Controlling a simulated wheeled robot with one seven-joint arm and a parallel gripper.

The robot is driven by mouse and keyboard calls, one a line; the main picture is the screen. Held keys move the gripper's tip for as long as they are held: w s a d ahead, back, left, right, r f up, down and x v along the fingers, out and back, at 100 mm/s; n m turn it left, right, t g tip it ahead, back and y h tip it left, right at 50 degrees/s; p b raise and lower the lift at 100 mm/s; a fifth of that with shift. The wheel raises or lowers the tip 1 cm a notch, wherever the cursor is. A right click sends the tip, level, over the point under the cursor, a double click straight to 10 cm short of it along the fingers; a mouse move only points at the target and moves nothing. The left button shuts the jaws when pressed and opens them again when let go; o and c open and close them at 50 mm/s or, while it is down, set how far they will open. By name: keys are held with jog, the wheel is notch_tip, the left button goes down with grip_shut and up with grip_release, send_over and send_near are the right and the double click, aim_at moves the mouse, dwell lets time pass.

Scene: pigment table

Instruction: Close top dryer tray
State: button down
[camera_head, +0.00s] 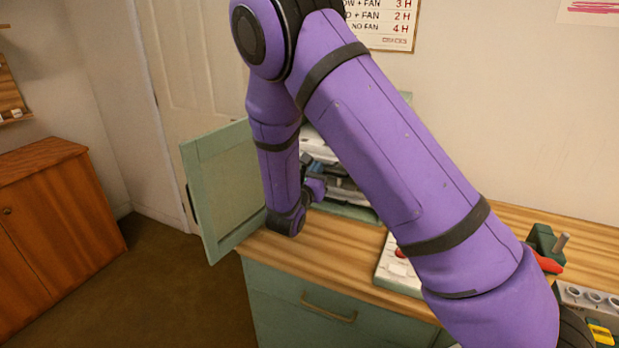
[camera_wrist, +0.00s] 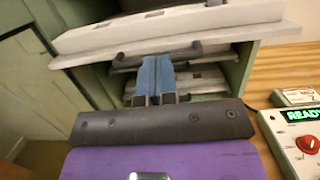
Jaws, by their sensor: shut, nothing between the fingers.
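The top dryer tray (camera_wrist: 180,29) is a pale board with a raised rim, sticking out of the green dryer cabinet (camera_wrist: 240,70) across the upper part of the wrist view. A dark handle (camera_wrist: 200,47) shows at its front edge. My gripper (camera_wrist: 157,62) has its blue fingers shut together and empty. The fingertips are at or just under the tray's front edge; I cannot tell whether they touch it. In the head view, my gripper (camera_head: 316,187) is at the cabinet's open front, and my arm hides much of the cabinet and the tray.
Lower trays (camera_wrist: 190,84) with dark handles sit inside the cabinet below. The green cabinet door (camera_head: 222,185) stands open at left. A control box (camera_wrist: 295,140) with a red knob and a green "READY" display stands at right on the wooden counter (camera_head: 315,262). The counter front is clear.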

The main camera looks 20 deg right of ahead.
jog(key=x, duration=0.4)
jog(key=f+x, duration=0.1)
jog(key=x, duration=0.3)
jog(key=f+x, duration=0.1)
jog(key=x, duration=0.3)
jog(key=shift+w+d+f, duration=0.15)
jog(key=shift+w+d, duration=0.1)
jog(key=shift+d, duration=0.2)
jog(key=shift+w+d, duration=0.2)
jog(key=shift+d+r, duration=0.1)
jog(key=shift+r, duration=0.15)
